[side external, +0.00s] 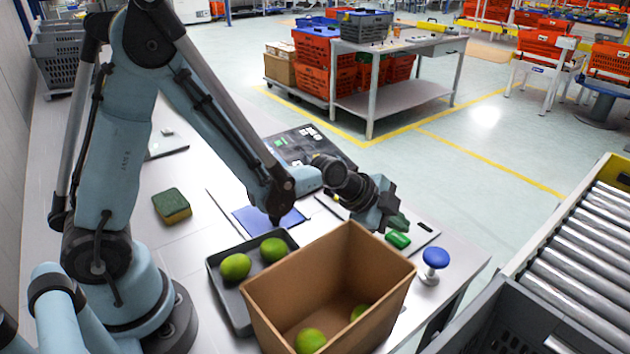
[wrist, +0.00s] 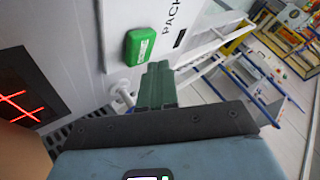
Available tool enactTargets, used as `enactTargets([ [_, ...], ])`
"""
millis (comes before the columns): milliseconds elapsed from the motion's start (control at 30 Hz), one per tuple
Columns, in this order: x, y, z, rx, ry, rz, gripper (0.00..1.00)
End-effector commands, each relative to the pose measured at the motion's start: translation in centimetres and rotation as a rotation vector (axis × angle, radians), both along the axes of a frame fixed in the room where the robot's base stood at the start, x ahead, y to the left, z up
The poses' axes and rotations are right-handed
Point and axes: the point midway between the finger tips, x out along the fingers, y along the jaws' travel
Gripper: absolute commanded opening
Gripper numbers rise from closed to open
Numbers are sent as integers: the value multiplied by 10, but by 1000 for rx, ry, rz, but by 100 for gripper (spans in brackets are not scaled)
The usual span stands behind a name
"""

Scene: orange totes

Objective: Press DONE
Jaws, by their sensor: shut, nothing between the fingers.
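A green button block (side external: 398,240) sits on a white panel on the table, right of the cardboard box. It also shows in the wrist view (wrist: 139,46), with small lettering that I cannot read. My gripper (side external: 398,222) is just behind and above the block in the side view. Its green fingers (wrist: 158,85) are together and empty in the wrist view, with their tips just right of and below the block. I cannot tell whether they touch it.
An open cardboard box (side external: 285,290) with green limes inside stands in front of my gripper. A grey tray (side external: 222,290) with two limes is to its left. A blue-topped knob (side external: 436,257) stands right of the panel. A roller conveyor (side external: 575,260) lies farther right.

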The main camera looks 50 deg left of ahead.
Motion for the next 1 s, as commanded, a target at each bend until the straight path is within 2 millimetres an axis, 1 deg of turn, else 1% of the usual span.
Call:
enactTargets([
  [233, 0, 0, -1, 0, 0, 0, 0],
  [500, 0, 0, -8, 0, 0, 0, 0],
  [1000, 0, 0, -10, 0, 0, 0, 0],
])
